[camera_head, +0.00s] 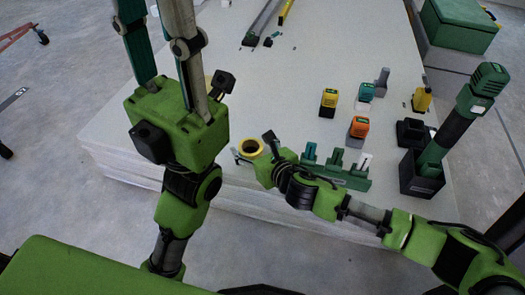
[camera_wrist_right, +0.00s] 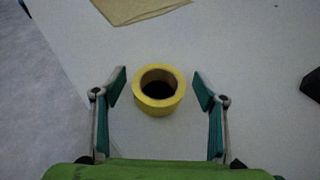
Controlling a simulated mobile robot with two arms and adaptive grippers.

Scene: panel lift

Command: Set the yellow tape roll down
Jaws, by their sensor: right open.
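The yellow tape roll (camera_wrist_right: 159,104) lies flat with its hole facing up on the pale panel surface. In the head view the yellow tape roll (camera_head: 251,157) is near the surface's front left edge, partly covered by my right gripper. My right gripper (camera_wrist_right: 160,82) is open around it, one finger on each side, with a visible gap to the roll on both sides. In the head view my right gripper (camera_head: 253,147) reaches in from the right. My left gripper (camera_head: 160,30) is large at the upper left; its fingertips are cut off by the frame.
A green rack (camera_head: 340,175) stands right of the roll. Several coloured tools, including an orange one (camera_head: 358,128), stand behind it. A large green tool stands in a black holder (camera_head: 420,178) at right. A brown sheet (camera_wrist_right: 130,10) lies beyond the roll. The middle panel area is clear.

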